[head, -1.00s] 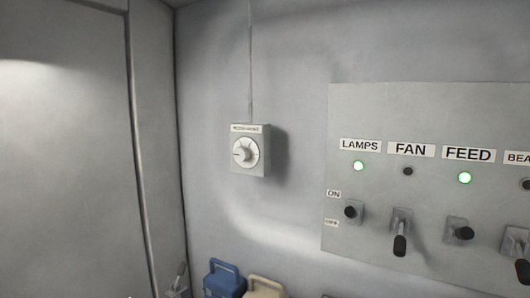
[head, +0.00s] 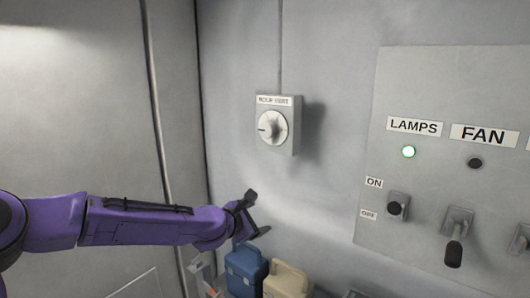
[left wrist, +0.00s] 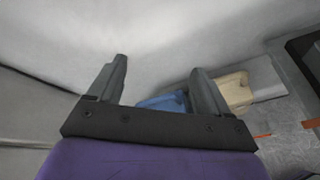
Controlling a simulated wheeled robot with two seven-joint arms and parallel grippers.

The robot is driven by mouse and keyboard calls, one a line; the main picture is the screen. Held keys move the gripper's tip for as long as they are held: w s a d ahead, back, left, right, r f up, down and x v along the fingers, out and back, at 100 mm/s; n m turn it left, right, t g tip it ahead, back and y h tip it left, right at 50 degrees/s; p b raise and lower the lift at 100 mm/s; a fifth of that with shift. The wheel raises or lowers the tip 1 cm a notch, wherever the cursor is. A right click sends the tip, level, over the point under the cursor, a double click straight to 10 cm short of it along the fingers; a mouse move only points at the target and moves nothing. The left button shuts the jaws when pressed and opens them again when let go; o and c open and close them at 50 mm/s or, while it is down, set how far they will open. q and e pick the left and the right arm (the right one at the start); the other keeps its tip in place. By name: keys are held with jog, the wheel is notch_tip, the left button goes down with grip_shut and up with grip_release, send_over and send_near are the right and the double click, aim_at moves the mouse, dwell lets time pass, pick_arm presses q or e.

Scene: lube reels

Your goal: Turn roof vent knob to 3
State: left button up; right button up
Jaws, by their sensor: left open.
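The roof vent knob (head: 271,127) is a round white dial on a small grey box (head: 292,140) on the back wall. Its label (head: 273,100) is blurred, and its pointer faces roughly left. My left gripper (head: 260,212) is open and empty, below and slightly left of the knob box and apart from it. The knob does not show in that view. My right gripper is in neither view.
A blue container (head: 245,268) and a cream container (head: 287,281) stand below my left gripper. The wall around the knob box is clear.

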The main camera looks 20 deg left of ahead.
pick_arm(q)
notch_tip(320, 180, up, 11)
jog(key=w+a+n+t+h, duration=0.1)
jog(key=a+n+t, duration=0.1)
jog(key=n+t+h, duration=0.2)
send_near(265, 129)
jog(key=p+x, duration=0.2)
jog(key=x, duration=0.6)
jog(key=shift+r, duration=0.1)
jog(key=shift+w+d+p, duration=0.2)
jog(key=shift+w+p, duration=0.1)
jog(key=shift+w, duration=0.15)
jog(key=c, duration=1)
